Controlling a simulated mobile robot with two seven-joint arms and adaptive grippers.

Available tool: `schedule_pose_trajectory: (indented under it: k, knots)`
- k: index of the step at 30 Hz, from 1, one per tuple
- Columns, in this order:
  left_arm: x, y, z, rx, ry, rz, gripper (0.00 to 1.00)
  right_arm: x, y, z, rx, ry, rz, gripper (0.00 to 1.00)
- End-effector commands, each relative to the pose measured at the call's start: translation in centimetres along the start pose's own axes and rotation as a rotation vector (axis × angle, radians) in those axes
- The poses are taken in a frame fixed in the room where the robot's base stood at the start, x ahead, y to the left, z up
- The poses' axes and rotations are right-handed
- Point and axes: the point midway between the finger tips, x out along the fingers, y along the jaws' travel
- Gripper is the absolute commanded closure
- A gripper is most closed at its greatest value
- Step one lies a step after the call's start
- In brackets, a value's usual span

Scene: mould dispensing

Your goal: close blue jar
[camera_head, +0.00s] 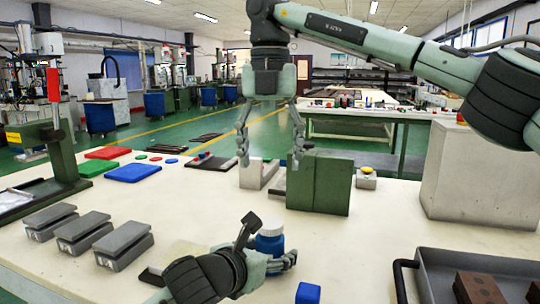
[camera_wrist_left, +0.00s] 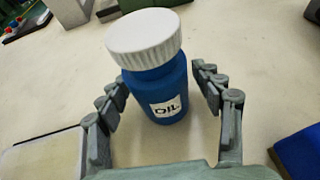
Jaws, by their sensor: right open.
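The blue jar (camera_head: 270,243) stands upright on the pale table in the head view, partly hidden by my left gripper. In the left wrist view the jar (camera_wrist_left: 155,88) has an OIL label, and its white ribbed lid (camera_wrist_left: 144,36) sits on top; I cannot tell whether it is tight. My left gripper (camera_head: 268,246) is low around the jar, with one finger on each side. In the wrist view the fingers (camera_wrist_left: 160,88) lie close to the jar, with a narrow gap on the right; contact is unclear. My right gripper (camera_head: 270,155) is open and empty, fingers down, above and behind the jar.
A green block (camera_head: 318,183) and a grey block (camera_head: 258,174) stand behind the jar. A blue cube (camera_head: 308,293) lies at the front. Several grey moulds (camera_head: 122,246) stand at left. A dark tray (camera_head: 425,262) with brown blocks is at front right, below a large pale block (camera_head: 480,185).

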Motion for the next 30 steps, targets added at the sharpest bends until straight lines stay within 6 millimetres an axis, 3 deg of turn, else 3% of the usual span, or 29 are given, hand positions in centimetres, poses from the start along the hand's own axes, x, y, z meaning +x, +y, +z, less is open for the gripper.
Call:
schedule_pose_trajectory:
  k: [9, 13, 24, 30]
  knots:
    - [-0.1, 0.0, 0.0, 0.000, 0.000, 0.000, 0.28, 0.0, 0.0, 0.0, 0.000, 0.000, 0.000, 0.33]
    - [-1.0, 0.1, 0.0, 0.002, 0.000, 0.001, 0.28, 0.0, 0.0, 0.0, 0.000, 0.000, 0.000, 0.33]
    - [-8.5, 0.1, 0.0, 0.004, 0.000, 0.000, 0.28, 0.0, 0.0, 0.0, 0.000, 0.000, 0.000, 0.33]
    - [-11.3, 0.0, 0.0, 0.001, -0.001, 0.000, 0.28, 0.0, 0.0, 0.0, 0.000, 0.000, 0.000, 0.33]
